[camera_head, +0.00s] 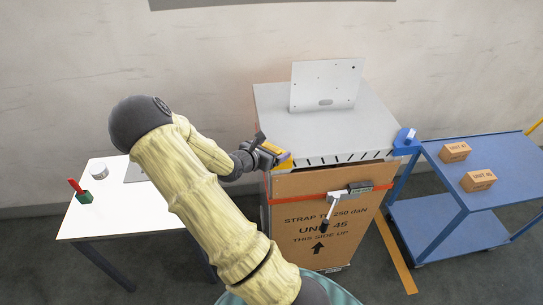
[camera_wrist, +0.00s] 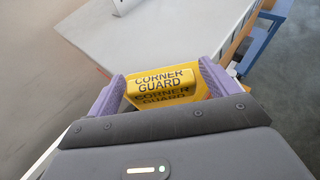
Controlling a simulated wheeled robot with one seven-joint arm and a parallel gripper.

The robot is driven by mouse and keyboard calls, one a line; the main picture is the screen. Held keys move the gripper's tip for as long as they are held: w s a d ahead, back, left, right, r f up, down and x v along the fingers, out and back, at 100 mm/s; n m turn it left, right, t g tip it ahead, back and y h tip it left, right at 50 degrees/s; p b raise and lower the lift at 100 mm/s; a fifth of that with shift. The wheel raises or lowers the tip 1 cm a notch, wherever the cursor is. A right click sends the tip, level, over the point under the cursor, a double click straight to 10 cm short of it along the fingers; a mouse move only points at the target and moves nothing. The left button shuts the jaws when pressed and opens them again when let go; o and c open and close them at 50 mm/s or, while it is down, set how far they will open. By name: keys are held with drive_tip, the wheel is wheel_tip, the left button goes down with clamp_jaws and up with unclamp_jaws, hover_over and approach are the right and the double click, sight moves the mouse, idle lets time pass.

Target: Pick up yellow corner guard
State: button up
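The yellow corner guard (camera_wrist: 165,85), with CORNER GUARD printed in black on two faces, sits between the two purple fingers of my gripper (camera_wrist: 163,88) in the wrist view. In the head view, my gripper (camera_head: 266,151) is at the left front corner of the grey top of the carton stack (camera_head: 275,115). The guard (camera_head: 274,151) is partly covered by the fingers there. Whether it still touches the corner is hard to tell.
A grey perforated plate (camera_head: 326,86) stands on the top. A red strap (camera_head: 310,198) with a tensioner (camera_head: 347,192) crosses the carton (camera_head: 300,240). A white table (camera_head: 115,218) is at left. A blue cart (camera_head: 430,215) with two small boxes is at right.

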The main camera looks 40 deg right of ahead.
drive_tip(key=c, duration=0.8)
wheel_tip(320, 180, up, 10)
drive_tip(key=shift+b, duration=1.05)
